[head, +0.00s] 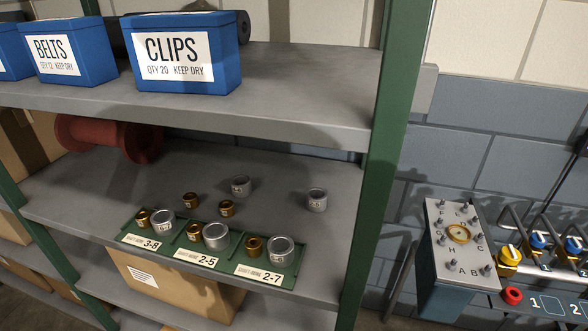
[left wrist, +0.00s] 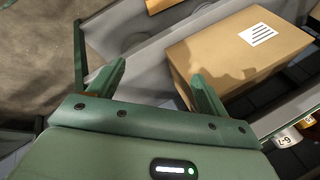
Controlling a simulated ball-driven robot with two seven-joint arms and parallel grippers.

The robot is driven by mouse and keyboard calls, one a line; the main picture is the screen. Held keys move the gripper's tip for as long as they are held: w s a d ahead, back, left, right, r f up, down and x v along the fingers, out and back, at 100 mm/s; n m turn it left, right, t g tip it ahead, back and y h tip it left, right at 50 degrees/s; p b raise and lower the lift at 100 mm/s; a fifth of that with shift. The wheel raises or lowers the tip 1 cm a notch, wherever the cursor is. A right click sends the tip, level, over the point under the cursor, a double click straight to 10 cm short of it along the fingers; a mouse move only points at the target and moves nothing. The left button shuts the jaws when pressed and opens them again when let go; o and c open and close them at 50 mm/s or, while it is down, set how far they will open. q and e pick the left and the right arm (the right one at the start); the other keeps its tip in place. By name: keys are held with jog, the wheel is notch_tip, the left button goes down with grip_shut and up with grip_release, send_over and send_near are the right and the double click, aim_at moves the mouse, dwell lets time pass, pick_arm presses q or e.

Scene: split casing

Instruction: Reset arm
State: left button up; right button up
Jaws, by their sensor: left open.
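My left gripper (left wrist: 155,74) shows in the left wrist view, its two green fingers spread wide with nothing between them. Beyond the right finger, a cardboard box (left wrist: 240,55) with a white label lies on a grey shelf; I cannot tell whether the finger touches it. My left gripper is outside the head view. My right gripper is in neither view.
A green tray (head: 127,235) on the middle shelf (head: 85,190) holds brass and silver cylinders, with several loose parts behind. Blue bins, including the CLIPS bin (head: 218,75), stand above. A green post (head: 385,140) separates shelves from a control panel (head: 450,262).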

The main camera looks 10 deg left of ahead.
pick_arm(q)
jog(key=s+d+f+g+h, duration=0.1)
jog(key=s+f, duration=0.2)
jog(key=f, duration=0.4)
jog(key=s+d+f+n+g, duration=0.1)
jog(key=s+f, duration=0.3)
jog(key=f, duration=0.2)
jog(key=s+d+f+g+h, duration=0.1)
jog(key=s+f, duration=0.2)
jog(key=f, duration=0.4)
jog(key=s+f+n, duration=0.1)
jog(key=s+f, duration=0.3)
jog(key=s, duration=0.2)
jog(key=s+f+n+g+h, duration=0.1)
jog(key=s+f, duration=0.2)
jog(key=s, duration=0.4)
jog(key=shift+a+f, duration=0.4)
jog(key=shift+a, duration=0.05)
